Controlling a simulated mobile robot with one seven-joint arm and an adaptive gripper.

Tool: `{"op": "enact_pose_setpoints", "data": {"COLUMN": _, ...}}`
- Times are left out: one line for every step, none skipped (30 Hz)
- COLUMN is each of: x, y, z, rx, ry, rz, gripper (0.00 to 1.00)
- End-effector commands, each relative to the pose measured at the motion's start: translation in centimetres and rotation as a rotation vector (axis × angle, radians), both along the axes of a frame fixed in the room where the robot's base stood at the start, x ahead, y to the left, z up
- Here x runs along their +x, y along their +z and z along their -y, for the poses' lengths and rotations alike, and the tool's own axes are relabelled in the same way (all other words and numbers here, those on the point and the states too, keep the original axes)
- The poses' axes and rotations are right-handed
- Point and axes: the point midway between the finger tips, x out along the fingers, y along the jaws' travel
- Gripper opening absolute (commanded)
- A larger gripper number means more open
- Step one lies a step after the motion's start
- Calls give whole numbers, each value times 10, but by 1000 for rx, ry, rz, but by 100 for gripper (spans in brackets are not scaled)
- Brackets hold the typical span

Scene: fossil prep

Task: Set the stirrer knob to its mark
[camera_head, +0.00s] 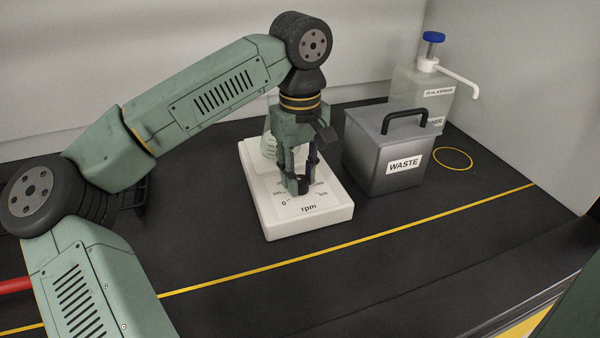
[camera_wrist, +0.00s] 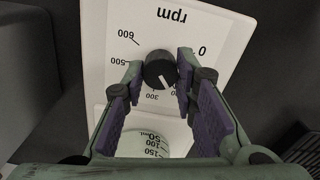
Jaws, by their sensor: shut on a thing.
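The stirrer (camera_head: 335,214) is a white flat box with an "rpm" dial on its front part. In the wrist view the stirrer knob (camera_wrist: 156,66) is round and black, with a white pointer line. The line points toward the lower right in that view, a little to the side of the 300 label. Labels 0, 500 and 600 also show. My gripper (camera_head: 301,188) points down over the dial, and its purple-padded fingers (camera_wrist: 160,78) are shut on opposite sides of the knob. In the head view the fingers mostly hide the knob.
A clear beaker (camera_wrist: 146,147) with volume marks stands on the stirrer behind the dial. A grey WASTE bin (camera_head: 375,165) stands close to the right, with a pump bottle (camera_head: 418,90) behind it. The black bench in front is clear, crossed by a yellow line (camera_head: 400,231).

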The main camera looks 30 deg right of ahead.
Motion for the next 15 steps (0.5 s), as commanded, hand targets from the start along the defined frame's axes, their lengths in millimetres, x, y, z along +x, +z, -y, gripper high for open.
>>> {"op": "enact_pose_setpoints", "data": {"x": 0, "y": 0, "z": 0, "rx": 1, "ry": -4, "rz": 1, "gripper": 0}}
{"op": "enact_pose_setpoints", "data": {"x": 0, "y": 0, "z": 0, "rx": 1, "ry": -6, "rz": 1, "gripper": 0}}
{"op": "enact_pose_setpoints", "data": {"x": 0, "y": 0, "z": 0, "rx": 1, "ry": -8, "rz": 1, "gripper": 0}}
{"op": "enact_pose_setpoints", "data": {"x": 0, "y": 0, "z": 0, "rx": 1, "ry": -9, "rz": 1, "gripper": 0}}
{"op": "enact_pose_setpoints", "data": {"x": 0, "y": 0, "z": 0, "rx": 1, "ry": -9, "rz": 1, "gripper": 0}}
{"op": "enact_pose_setpoints", "data": {"x": 0, "y": 0, "z": 0, "rx": 1, "ry": -9, "rz": 1, "gripper": 0}}
{"op": "enact_pose_setpoints", "data": {"x": 0, "y": 0, "z": 0, "rx": 1, "ry": -9, "rz": 1, "gripper": 0}}
{"op": "enact_pose_setpoints", "data": {"x": 0, "y": 0, "z": 0, "rx": 1, "ry": -9, "rz": 1, "gripper": 0}}
{"op": "enact_pose_setpoints", "data": {"x": 0, "y": 0, "z": 0, "rx": 1, "ry": -8, "rz": 1, "gripper": 0}}
{"op": "enact_pose_setpoints", "data": {"x": 0, "y": 0, "z": 0, "rx": 1, "ry": -8, "rz": 1, "gripper": 0}}
{"op": "enact_pose_setpoints", "data": {"x": 0, "y": 0, "z": 0, "rx": 1, "ry": -8, "rz": 1, "gripper": 0}}
{"op": "enact_pose_setpoints", "data": {"x": 0, "y": 0, "z": 0, "rx": 1, "ry": -8, "rz": 1, "gripper": 0}}
{"op": "enact_pose_setpoints", "data": {"x": 0, "y": 0, "z": 0, "rx": 1, "ry": -8, "rz": 1, "gripper": 0}}
{"op": "enact_pose_setpoints", "data": {"x": 0, "y": 0, "z": 0, "rx": 1, "ry": -8, "rz": 1, "gripper": 28}}
{"op": "enact_pose_setpoints", "data": {"x": 0, "y": 0, "z": 0, "rx": 1, "ry": -7, "rz": 1, "gripper": 31}}
